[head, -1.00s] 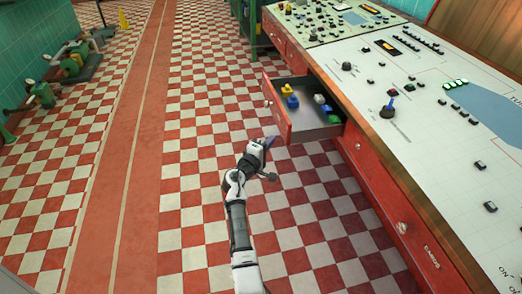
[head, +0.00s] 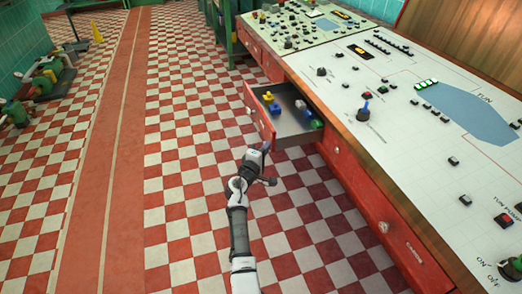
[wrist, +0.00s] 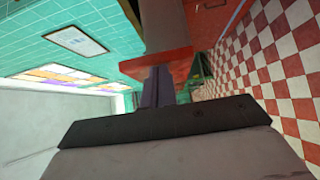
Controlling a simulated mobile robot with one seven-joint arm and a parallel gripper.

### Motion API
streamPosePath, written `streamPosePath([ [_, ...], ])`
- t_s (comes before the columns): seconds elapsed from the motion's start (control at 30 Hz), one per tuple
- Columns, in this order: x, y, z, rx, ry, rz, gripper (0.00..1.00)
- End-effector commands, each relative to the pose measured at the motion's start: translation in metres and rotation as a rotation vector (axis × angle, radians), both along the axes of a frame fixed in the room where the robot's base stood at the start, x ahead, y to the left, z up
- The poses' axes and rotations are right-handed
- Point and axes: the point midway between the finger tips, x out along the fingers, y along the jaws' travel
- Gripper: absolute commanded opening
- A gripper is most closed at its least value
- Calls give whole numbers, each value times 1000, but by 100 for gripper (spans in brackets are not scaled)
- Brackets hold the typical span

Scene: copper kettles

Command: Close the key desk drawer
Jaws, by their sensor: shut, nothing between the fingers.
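The desk drawer (head: 260,115) stands pulled out from the red side of the control desk (head: 345,160). Its red front faces left, and its grey inside holds small yellow, blue, green and white pieces. My gripper (head: 266,146) is at the near end of the drawer front, low down. In the wrist view my dark fingers (wrist: 158,88) are together with nothing held, pointing at a red panel (wrist: 155,64) that looks like the drawer front. I cannot tell whether they touch it.
A further desk drawer (head: 384,227) is closed in the near desk side. The checkered floor (head: 185,180) left of my arm is clear. Green machinery (head: 45,80) stands by the far left wall. A green rack (head: 225,30) stands beyond the desk.

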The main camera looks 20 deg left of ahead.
Motion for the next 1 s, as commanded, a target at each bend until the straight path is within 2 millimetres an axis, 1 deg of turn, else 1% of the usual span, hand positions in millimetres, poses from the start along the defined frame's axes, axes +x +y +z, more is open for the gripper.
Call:
streamPosePath([
  [0.03, 6, -10, 0, 2, -2, -5, 0],
  [0.4, 53, -81, -1, 2, -1, -7, 0],
  [0.5, 64, -97, 0, 2, -2, -6, 0],
  [0.63, 76, -114, 0, 2, -2, -4, 0],
  [0.77, 84, -125, 0, 1, -1, -3, 0],
  [1.0, 90, -133, 0, 1, -1, -1, 0],
])
